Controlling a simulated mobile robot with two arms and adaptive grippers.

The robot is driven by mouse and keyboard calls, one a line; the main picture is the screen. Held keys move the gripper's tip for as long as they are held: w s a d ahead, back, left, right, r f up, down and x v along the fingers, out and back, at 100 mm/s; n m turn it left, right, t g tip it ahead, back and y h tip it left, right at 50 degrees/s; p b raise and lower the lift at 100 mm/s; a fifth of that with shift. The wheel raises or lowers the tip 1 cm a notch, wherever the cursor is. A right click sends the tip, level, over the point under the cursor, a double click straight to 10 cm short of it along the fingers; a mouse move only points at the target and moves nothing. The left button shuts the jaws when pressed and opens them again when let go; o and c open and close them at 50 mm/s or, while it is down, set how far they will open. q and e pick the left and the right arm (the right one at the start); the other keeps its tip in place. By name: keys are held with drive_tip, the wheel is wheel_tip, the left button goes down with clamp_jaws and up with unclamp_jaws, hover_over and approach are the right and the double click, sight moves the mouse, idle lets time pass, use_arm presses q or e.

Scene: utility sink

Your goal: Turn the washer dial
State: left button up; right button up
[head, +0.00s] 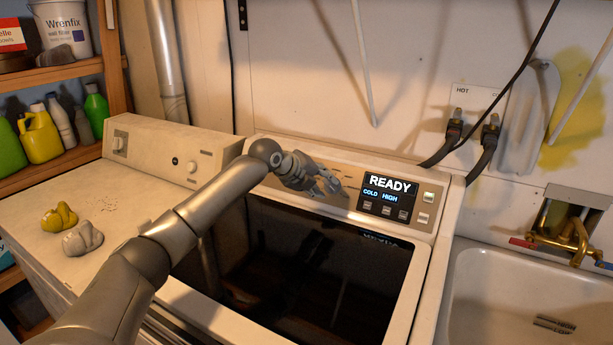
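The washer (438,225) has a dark glass lid and a sloped control panel. Its display (390,192) reads READY, COLD and HIGH, with several small buttons under and beside it. My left arm reaches in from the lower left across the lid. My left gripper (335,184) is in front of the panel, just left of the display, with its fingers pointing right. No washer dial shows clearly; the gripper covers that part of the panel. Whether the fingers touch or hold anything there cannot be told. My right gripper is out of view.
At left is a second white machine (140,180) with knobs, with yellow and grey lumpy items on top. Shelves with bottles (40,135) and a bucket (65,28) stand at far left. A sink (500,290) with a brass faucet (568,238) is at right. Hoses (485,155) hang behind.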

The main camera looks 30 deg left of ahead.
use_arm(q)
drive_tip(key=v, duration=0.8)
drive_tip(key=shift+s, duration=0.15)
